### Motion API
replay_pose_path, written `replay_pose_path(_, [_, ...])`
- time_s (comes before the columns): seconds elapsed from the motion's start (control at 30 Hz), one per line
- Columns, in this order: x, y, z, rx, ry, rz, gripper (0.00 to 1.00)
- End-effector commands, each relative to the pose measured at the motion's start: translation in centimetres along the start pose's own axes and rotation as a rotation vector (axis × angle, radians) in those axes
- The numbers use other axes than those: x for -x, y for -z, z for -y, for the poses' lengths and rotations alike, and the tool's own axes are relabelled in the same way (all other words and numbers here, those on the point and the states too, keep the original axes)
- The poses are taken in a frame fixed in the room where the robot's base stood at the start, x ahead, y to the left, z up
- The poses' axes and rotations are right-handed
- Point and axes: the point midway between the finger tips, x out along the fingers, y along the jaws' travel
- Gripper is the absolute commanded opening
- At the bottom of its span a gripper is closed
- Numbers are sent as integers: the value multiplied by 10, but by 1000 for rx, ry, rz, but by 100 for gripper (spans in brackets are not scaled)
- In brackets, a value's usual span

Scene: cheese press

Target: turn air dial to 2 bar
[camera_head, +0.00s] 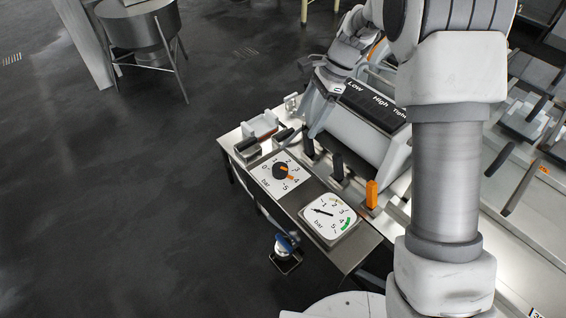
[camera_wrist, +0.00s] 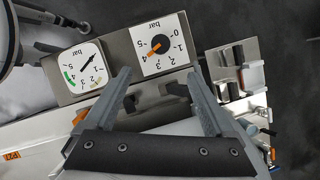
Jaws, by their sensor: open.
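The air dial (camera_head: 279,170) is a black round knob with an orange pointer on a white square plate marked 0 to 5 bar. In the head view the pointer lies toward about 4. It also shows in the wrist view (camera_wrist: 163,52), upside down, just beyond the fingertips and roughly between them. My gripper (camera_wrist: 158,71) is open and empty, apart from the dial. The white pressure gauge (camera_head: 343,216) sits beside the dial plate; its needle points near the low end, below 1. It also shows in the wrist view (camera_wrist: 75,60), left of the dial.
An orange lever (camera_head: 371,194) and dark levers stand behind the panel. A sloped box (camera_head: 369,126) labelled Low and High rises behind them. A blue-topped item (camera_head: 285,244) sits below the panel's front edge. The floor (camera_head: 130,190) to the left is open.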

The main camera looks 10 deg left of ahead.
Motion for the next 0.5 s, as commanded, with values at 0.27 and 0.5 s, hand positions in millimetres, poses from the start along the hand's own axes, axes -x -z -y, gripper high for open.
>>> replay_pose_path(0.27, [-32, 1, 2, -15, -10, 7, 89])
replay_pose_path(0.5, [-84, 1, 1, -15, -10, 7, 89])
